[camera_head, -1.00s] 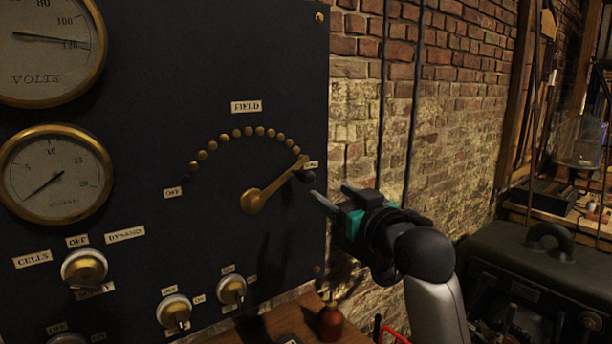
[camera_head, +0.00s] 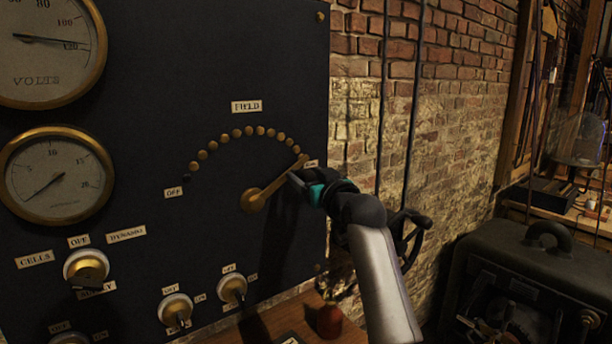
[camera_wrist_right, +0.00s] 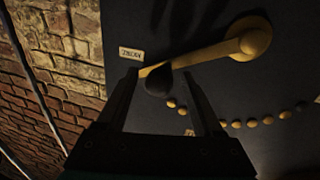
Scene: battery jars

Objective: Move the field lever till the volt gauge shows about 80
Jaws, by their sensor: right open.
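The brass field lever (camera_head: 270,191) points up and right, its tip by the label at the right end of the arc of studs (camera_head: 248,132). It also shows in the right wrist view (camera_wrist_right: 205,53), with its black knob (camera_wrist_right: 158,82) between my fingers. My right gripper (camera_head: 297,181) is open at the knob and hides it in the head view. In the wrist view the fingers (camera_wrist_right: 163,76) stand either side of the knob; I cannot tell whether they touch it. The volt gauge (camera_head: 45,60) needle points near 120. My left gripper is not in view.
A second gauge (camera_head: 55,175) sits below the volt gauge. Several knob switches, one of them (camera_head: 232,289), line the lower panel. A small red-brown object (camera_head: 330,320) stands on the wooden ledge below. The brick wall (camera_head: 460,110) is to the right.

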